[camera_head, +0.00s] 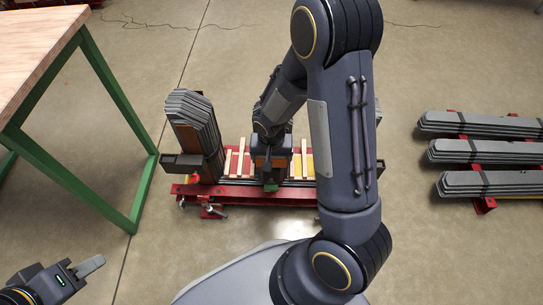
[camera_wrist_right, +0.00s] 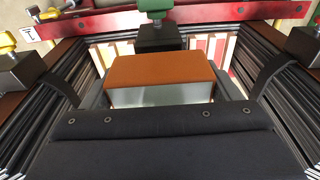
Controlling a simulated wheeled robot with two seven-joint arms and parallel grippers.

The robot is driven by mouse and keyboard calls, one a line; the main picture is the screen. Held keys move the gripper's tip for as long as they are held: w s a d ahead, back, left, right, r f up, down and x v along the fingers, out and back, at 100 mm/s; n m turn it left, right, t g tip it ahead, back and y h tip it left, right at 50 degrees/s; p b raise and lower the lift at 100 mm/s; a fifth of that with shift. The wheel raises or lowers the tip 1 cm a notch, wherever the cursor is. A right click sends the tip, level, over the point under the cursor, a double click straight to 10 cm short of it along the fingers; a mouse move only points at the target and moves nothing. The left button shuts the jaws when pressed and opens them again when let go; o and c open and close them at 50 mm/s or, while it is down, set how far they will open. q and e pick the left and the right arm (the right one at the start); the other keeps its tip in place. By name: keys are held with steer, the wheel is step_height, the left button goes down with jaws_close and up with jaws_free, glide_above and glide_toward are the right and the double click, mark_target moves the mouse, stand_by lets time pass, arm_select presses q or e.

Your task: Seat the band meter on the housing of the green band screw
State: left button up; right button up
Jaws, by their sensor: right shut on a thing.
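My right gripper (camera_head: 271,146) reaches down into the middle of the red stacking fixture. It is shut on a box with an orange-brown top and a pale metallic side (camera_wrist_right: 160,70), which I take to be the band meter. In the right wrist view a green screw (camera_wrist_right: 155,6) stands on a dark housing (camera_wrist_right: 160,38), just beyond the box. The gap between box and housing is hard to judge. Green also shows low in front of the gripper in the head view (camera_head: 270,187). My left gripper (camera_head: 92,265) is at the lower left, far from the fixture; its finger gap is unclear.
Tall grey lamination stacks (camera_head: 195,120) stand at the fixture's left end; my right arm hides much of its right end. A red beam (camera_wrist_right: 200,14) and yellow screws (camera_wrist_right: 45,14) border the work area. A green-legged table (camera_head: 40,40) stands left, bundled laminations (camera_head: 485,150) lie right.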

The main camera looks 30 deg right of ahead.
steer(key=shift+f+b, duration=0.6)
steer(key=shift+f, duration=0.1)
steer(key=o, duration=1.1)
steer(key=shift+r, duration=0.15)
steer(key=r+p, duration=0.1)
steer(key=r, duration=0.1)
steer(key=r+p, duration=0.1)
steer(key=r, duration=0.1)
steer(key=r+p, duration=0.1)
steer(key=r, duration=0.1)
steer(key=shift+s+a+r, duration=0.2)
steer(key=shift+s, duration=0.1)
steer(key=shift+r+p, duration=0.45)
steer(key=shift+r, duration=0.1)
steer(key=shift+s, duration=0.1)
